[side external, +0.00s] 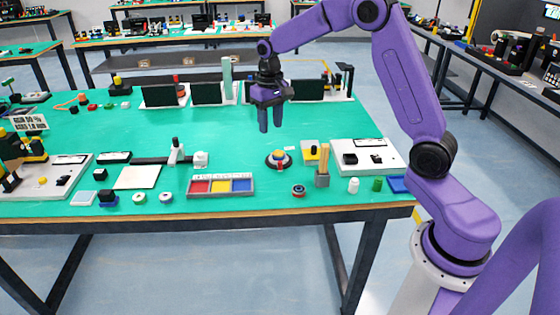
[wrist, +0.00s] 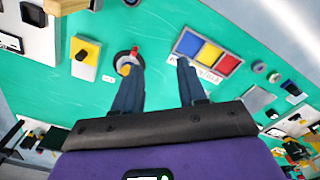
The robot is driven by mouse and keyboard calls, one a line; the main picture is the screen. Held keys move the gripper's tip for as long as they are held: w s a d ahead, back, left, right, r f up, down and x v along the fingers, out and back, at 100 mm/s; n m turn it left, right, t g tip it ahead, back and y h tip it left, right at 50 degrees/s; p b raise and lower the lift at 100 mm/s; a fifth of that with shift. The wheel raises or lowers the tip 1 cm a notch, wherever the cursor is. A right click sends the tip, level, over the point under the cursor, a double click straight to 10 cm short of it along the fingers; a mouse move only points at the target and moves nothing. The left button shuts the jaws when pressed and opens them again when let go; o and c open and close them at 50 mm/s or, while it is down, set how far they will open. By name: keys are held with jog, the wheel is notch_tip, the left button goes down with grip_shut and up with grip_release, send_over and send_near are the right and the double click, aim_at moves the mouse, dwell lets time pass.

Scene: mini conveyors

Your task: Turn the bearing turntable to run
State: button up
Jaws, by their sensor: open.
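Any run marking is too small to read. My gripper (side external: 270,130) is open and empty, pointing down above the table and apart from the turntable. In the wrist view its two fingers (wrist: 161,64) stand apart with green tabletop between them.
A tray with red, yellow and blue compartments (side external: 220,196) lies left of the turntable. Dark screens (side external: 207,93) line the back.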

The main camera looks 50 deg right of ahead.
aim_at(280, 162)
jog(key=w+d+f+m, duration=0.3)
jog(key=w+d, duration=0.1)
jog(key=d, duration=0.4)
jog(key=f, duration=1.7)
jog(key=shift+s+d, duration=0.1)
jog(key=shift+s, duration=0.1)
jog(key=shift+r, duration=0.1)
grip_shut()
